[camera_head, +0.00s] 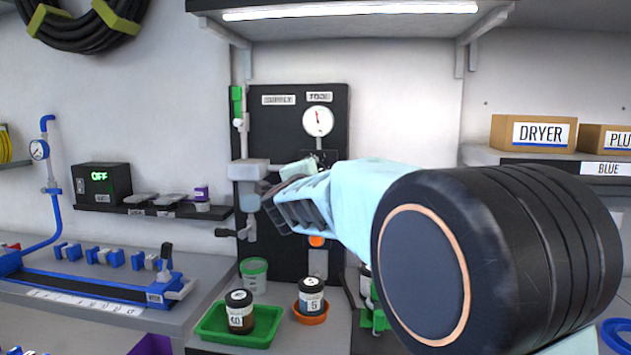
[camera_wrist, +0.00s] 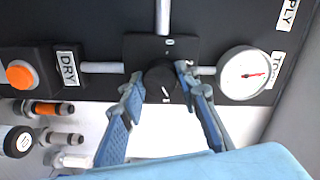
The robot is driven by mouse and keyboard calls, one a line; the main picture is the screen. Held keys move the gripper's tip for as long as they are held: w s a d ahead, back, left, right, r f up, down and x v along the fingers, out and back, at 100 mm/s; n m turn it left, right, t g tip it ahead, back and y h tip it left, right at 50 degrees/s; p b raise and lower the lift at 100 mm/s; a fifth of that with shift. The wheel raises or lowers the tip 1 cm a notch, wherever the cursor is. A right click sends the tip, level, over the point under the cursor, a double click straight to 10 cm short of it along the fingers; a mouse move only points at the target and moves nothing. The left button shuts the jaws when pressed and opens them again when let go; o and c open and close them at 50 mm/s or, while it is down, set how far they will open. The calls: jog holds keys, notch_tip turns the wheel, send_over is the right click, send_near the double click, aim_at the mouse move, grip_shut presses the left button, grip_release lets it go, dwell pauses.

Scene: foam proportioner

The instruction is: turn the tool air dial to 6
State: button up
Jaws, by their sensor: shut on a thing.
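The tool air dial (camera_wrist: 161,77) is a round black knob on a dark plate, with a white pointer mark near its lower side in the wrist view. My gripper (camera_wrist: 160,86) has its two blue-grey fingers on either side of the knob, shut on it. A white gauge (camera_wrist: 243,72) with a red needle sits right of the dial, next to a partly cut "TOOL" label (camera_wrist: 277,66). In the head view the gauge (camera_head: 318,121) shows above my gripper (camera_head: 285,203), and my arm hides most of the dial. The scale numbers are too small to read.
The black panel also carries an orange button (camera_wrist: 20,74) by the "DRY" label (camera_wrist: 68,68). Several fittings stick out below it in the wrist view. On the bench stand a green tray (camera_head: 208,322) with a dark jar (camera_head: 240,312) and an orange dish (camera_head: 310,317) with another jar.

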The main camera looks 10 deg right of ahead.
jog(key=shift+m+b, duration=0.65)
jog(key=shift+m, duration=0.95)
jog(key=o, duration=1.2)
jog(key=shift+c, duration=0.2)
jog(key=v, duration=0.7)
jog(key=shift+s, duration=0.25)
jog(key=shift+r, duration=0.1)
